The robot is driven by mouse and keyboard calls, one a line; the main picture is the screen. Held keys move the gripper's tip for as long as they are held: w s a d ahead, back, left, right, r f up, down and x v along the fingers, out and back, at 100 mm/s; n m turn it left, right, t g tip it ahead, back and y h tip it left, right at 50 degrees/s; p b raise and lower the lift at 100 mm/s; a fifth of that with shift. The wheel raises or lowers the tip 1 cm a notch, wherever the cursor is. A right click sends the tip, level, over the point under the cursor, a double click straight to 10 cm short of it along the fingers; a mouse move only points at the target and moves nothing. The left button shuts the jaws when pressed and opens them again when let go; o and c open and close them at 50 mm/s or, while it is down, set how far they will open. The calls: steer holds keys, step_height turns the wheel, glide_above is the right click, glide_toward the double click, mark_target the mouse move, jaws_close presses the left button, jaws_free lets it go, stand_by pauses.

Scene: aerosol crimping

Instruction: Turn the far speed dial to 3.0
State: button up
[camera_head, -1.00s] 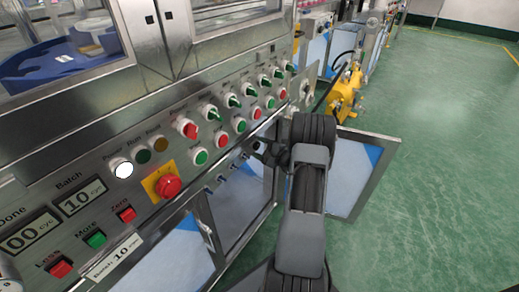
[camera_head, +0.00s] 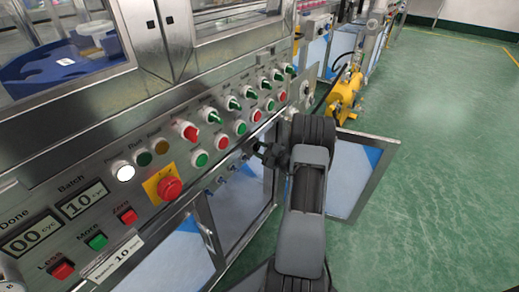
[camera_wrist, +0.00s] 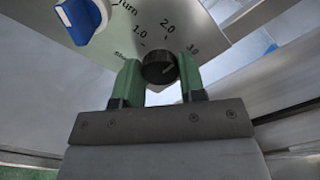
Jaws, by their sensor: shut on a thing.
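In the wrist view a black round speed dial (camera_wrist: 158,68) sits on a metal panel marked 1.0, 2.0 and 3.0. My gripper (camera_wrist: 158,76) is around the dial, with one green finger on each side, shut on it. The dial's pointer is too faint to read surely. In the head view my gripper (camera_head: 267,155) is at the lower edge of the control panel, and my arm and gripper hide the dial there.
A blue and white knob (camera_wrist: 82,18) is left of the dial in the wrist view. In the head view the panel carries green and red buttons and switches, with a red emergency stop (camera_head: 169,187). An open cabinet door (camera_head: 354,176) stands right of my arm. Green floor is clear further right.

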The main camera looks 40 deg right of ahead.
steer(key=o, duration=0.9)
steer(key=shift+s, duration=0.1)
steer(key=p+v, duration=0.3)
steer(key=v, duration=1)
steer(key=shift+s+d, duration=0.2)
steer(key=shift+s, duration=0.15)
